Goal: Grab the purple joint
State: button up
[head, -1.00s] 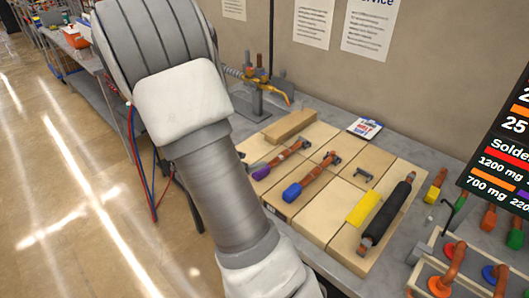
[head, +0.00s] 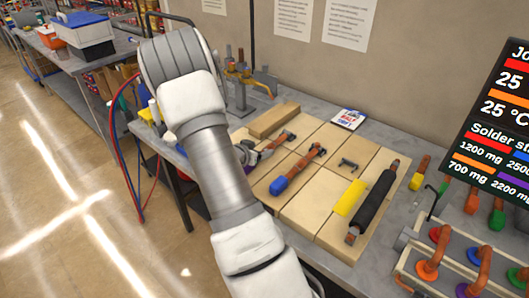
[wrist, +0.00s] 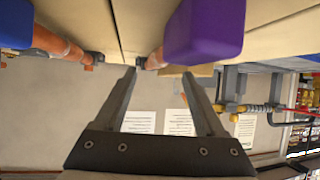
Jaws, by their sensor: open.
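The purple joint is a copper pipe with a purple block at its near end. In the head view its copper part (head: 278,141) lies on the wooden boards and my arm hides much of the purple end. In the wrist view the purple block (wrist: 205,30) is large at the top, close to the right finger. A copper end of it shows at the gap between the fingertips. My gripper (wrist: 160,72) is open and empty. It also shows in the head view (head: 243,152), dark and beside the joint.
A blue-ended copper joint (head: 298,168) lies just right of the purple one. A yellow block (head: 350,198) and a black-sleeved pipe (head: 374,205) lie farther right. A wooden block (head: 274,120) and a stand with coloured clamps (head: 241,85) are behind.

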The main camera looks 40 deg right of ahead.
aim_at(266, 147)
jog(key=x, duration=0.3)
jog(key=shift+d+f, duration=0.15)
jog(key=shift+d, duration=0.15)
grip_shut()
jog(key=shift+w, duration=0.1)
dwell(1.1)
